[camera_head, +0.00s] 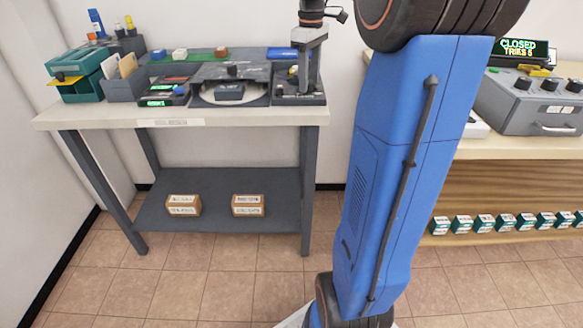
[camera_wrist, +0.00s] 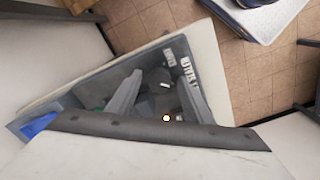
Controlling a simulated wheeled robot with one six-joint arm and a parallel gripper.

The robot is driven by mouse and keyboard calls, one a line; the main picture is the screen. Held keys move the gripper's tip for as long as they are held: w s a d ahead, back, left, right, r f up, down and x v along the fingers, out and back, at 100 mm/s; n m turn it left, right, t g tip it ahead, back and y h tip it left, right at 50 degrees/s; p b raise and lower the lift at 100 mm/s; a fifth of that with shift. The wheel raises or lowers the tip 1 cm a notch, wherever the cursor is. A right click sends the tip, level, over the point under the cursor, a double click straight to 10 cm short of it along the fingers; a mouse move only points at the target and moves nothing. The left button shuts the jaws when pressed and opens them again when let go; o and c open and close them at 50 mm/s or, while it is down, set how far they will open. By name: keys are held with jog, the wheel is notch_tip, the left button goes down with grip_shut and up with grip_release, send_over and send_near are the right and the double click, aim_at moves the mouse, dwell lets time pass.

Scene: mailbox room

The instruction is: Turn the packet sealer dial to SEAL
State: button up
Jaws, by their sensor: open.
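My gripper (camera_wrist: 160,78) is open in the wrist view, with its two pale grey fingers apart over a dark grey panel (camera_wrist: 172,55) with white lettering. A dark knob-like part with a small white mark (camera_wrist: 163,85) shows between the fingers; I cannot tell whether they touch it or read its setting. In the head view my wrist comes down over a dark device (camera_head: 312,98) at the right end of the left bench. The fingers are hard to make out there. No label in the head view clearly names the packet sealer.
The left bench (camera_head: 220,117) also holds a teal box (camera_head: 75,76), trays and a black machine (camera_head: 230,93). Two small boxes (camera_head: 184,205) (camera_head: 248,205) lie on its lower shelf. A grey unit with several knobs (camera_head: 535,102) stands on the right counter.

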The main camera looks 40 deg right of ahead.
notch_tip(320, 180, up, 16)
jog(key=s+a+f+m+t, duration=0.1)
jog(key=s+a+f, duration=0.35)
jog(key=a, duration=0.25)
jog(key=s+a+f+m+t, duration=0.1)
jog(key=s+a+f, duration=0.3)
jog(key=s+a, duration=0.25)
jog(key=s+a+f+m+t, duration=0.1)
jog(key=s+a+f, duration=0.3)
jog(key=s+f, duration=0.2)
jog(key=s+a+f+m+t, duration=0.1)
jog(key=s+a+f, duration=0.3)
jog(key=f, duration=0.5)
jog(key=shift+s+a+f, duration=0.25)
jog(key=shift+s+f, duration=0.15)
jog(key=shift+s, duration=0.5)
jog(key=shift+r, duration=0.1)
notch_tip(320, 180, up, 25)
jog(key=m+g, duration=0.4)
send_over(309, 82)
notch_tip(309, 82, down, 17)
jog(key=shift+w+f, duration=0.1)
